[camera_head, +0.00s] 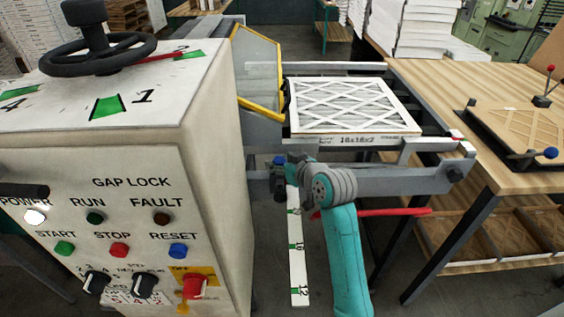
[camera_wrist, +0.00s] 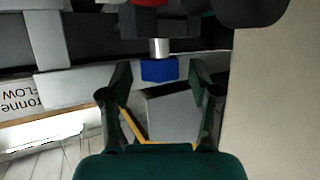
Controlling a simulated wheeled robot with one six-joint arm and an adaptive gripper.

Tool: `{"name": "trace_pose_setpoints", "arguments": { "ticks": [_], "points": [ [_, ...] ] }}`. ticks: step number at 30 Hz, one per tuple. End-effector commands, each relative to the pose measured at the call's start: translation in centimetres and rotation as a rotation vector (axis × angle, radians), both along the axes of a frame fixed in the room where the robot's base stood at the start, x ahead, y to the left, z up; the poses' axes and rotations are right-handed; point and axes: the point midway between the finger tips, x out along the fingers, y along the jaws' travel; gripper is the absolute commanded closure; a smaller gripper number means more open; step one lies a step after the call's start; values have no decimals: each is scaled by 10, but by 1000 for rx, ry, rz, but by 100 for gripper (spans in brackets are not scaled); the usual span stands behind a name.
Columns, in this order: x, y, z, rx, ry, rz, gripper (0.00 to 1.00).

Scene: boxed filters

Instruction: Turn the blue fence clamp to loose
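The blue fence clamp (camera_wrist: 159,69) shows in the wrist view as a small blue block on a short silver stem, just ahead of the gap between my fingers. My gripper (camera_wrist: 158,80) is open, with one dark finger to each side and nothing between them. In the head view the clamp (camera_head: 279,160) is a small blue spot by the end of the grey rail, beside the white control cabinet. My gripper there is largely hidden behind my grey wrist and teal arm. I cannot tell which position the clamp is turned to.
The white control cabinet (camera_head: 205,160) stands close on the left. A boxed filter (camera_head: 350,108) lies on the conveyor above the rail. A numbered white scale (camera_head: 297,250) runs below, and a red bar (camera_head: 405,212) sticks out right of my arm. A wooden table (camera_head: 480,85) stands right.

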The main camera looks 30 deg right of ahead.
Motion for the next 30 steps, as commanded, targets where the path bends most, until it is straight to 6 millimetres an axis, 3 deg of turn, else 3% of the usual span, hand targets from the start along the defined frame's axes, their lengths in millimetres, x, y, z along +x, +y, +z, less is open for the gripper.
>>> {"name": "trace_pose_setpoints", "arguments": {
  "ticks": [1, 7, 20, 30],
  "points": [
    [0, 0, 0, 0, 0, 0, 48],
    [0, 0, 0, 0, 0, 0, 98],
    [-1, -3, 0, 1, 0, 76, 98],
    [1, -7, 0, 2, 0, 344, 98]
  ]
}}
